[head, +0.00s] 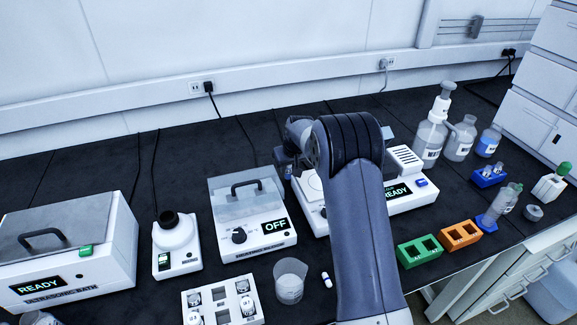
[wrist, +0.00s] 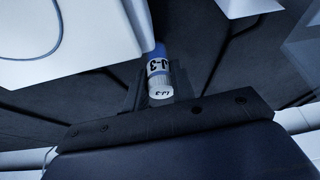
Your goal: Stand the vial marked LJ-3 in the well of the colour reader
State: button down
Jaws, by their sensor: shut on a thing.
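A vial marked LJ-3 (wrist: 158,67) shows in the wrist view, with a white marked cap nearest the camera and a blue part beyond its label. My gripper (wrist: 155,92) is shut on it near the cap. In the head view my arm hides the vial, and the gripper end is mostly hidden behind it. A white device with a READY display (head: 410,203) stands partly behind my arm; it may be the colour reader, but its name and well are not visible.
Left of my arm stand a heater-like box reading OFF (head: 253,246), a small mixer (head: 178,262) and an ultrasonic bath (head: 70,262). A white vial rack (head: 222,301) and beaker (head: 290,284) are in front. Green (head: 420,251) and orange (head: 460,235) racks and bottles (head: 431,137) stand right.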

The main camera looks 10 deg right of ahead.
jog(key=shift+f, duration=0.2)
jog(key=c, duration=1.2)
grip_release()
jog(key=shift+r, duration=0.15)
